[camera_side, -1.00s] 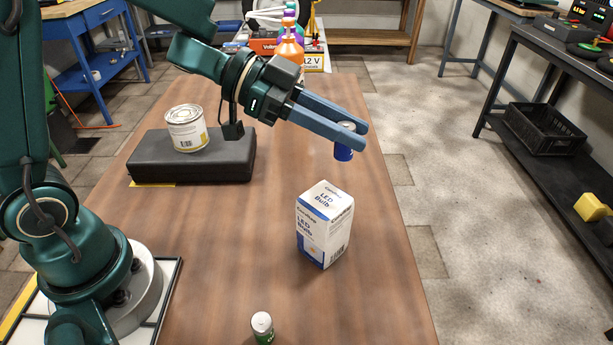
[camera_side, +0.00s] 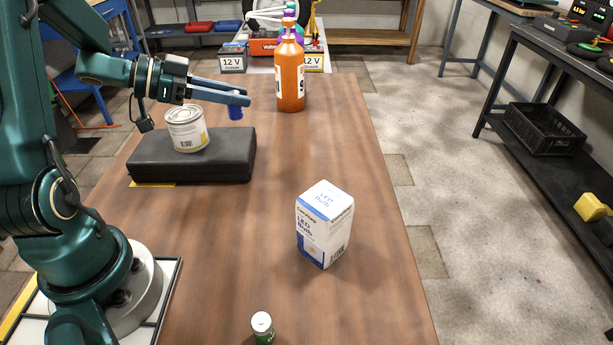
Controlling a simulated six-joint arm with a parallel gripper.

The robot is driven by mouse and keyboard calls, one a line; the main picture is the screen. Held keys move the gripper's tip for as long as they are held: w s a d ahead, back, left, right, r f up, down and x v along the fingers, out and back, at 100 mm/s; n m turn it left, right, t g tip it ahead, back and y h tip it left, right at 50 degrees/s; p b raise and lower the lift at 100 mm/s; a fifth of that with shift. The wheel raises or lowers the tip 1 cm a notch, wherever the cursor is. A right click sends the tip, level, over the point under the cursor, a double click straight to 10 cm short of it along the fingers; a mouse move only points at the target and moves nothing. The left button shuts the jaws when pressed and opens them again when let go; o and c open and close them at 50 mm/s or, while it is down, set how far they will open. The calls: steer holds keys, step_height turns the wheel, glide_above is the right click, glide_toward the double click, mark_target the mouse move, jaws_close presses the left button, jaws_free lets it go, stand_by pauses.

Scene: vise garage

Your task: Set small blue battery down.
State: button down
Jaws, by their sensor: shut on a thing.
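The small blue battery (camera_side: 235,112) hangs between the fingertips of my gripper (camera_side: 240,97). My gripper is shut on it. Only the battery's lower blue part shows below the fingers. It is held in the air above the far right part of the black case (camera_side: 222,170), just right of the paint can. How high it is above the case or the wooden table (camera_side: 270,180) is hard to tell.
A paint can (camera_side: 187,130) stands on the black case. An LED bulb box (camera_side: 325,225) stands mid-table. A small green battery (camera_side: 263,328) stands at the front. An orange bottle (camera_side: 290,75) stands at the back.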

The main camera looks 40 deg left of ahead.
steer(key=shift+d+f, duration=0.1)
steer(key=shift+f, duration=0.7)
steer(key=w+d+f, duration=0.2)
steer(key=d, duration=0.1)
steer(key=w+d+f, duration=0.1)
steer(key=d+f, duration=0.1)
steer(key=d, duration=0.1)
steer(key=w+d+f, duration=0.2)
steer(key=d+f, duration=0.1)
steer(key=d, duration=0.1)
steer(key=shift+w+f, duration=0.1)
steer(key=shift+w, duration=0.2)
steer(key=shift+f, duration=2)
steer(key=c, duration=0.6)
jaws_free()
steer(key=shift+f, duration=0.15)
